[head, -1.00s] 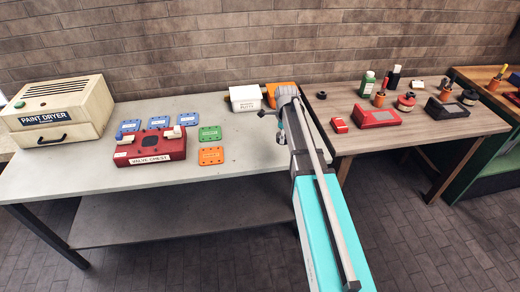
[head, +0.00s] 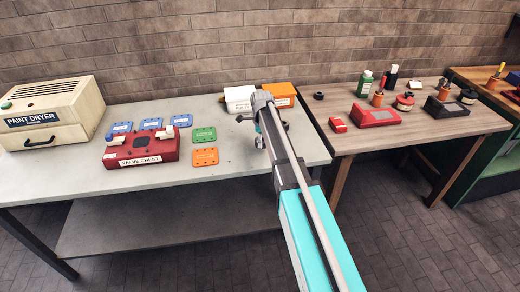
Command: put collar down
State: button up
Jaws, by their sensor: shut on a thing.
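My gripper (head: 262,106) is at the far end of my arm, over the right part of the grey table (head: 225,172). My wrist and forearm cover most of it. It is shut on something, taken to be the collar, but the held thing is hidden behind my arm. I cannot tell whether it touches the table. A red valve chest (head: 160,154) with light parts on top stands on the table to the left.
Blue, green (head: 204,134) and orange (head: 205,156) plates lie around the chest. A white box (head: 238,99) and orange box (head: 279,94) stand behind my gripper. A paint dryer (head: 60,110) is far left. The wooden table (head: 420,125) holds several items, including a black ring (head: 319,95).

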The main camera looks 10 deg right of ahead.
aim_at(260, 152)
jog(key=shift+f, duration=0.1)
jog(key=shift+w+a+f+b, duration=0.3)
jog(key=shift+f+b, duration=0.2)
jog(key=shift+b, duration=0.15)
jog(key=shift+f+b, duration=1.35)
jog(key=shift+f, duration=0.05)
jog(key=shift+f, duration=0.1)
jog(key=o, duration=1.2)
notch_tip(260, 152, up, 12)
jog(key=p, duration=1.2)
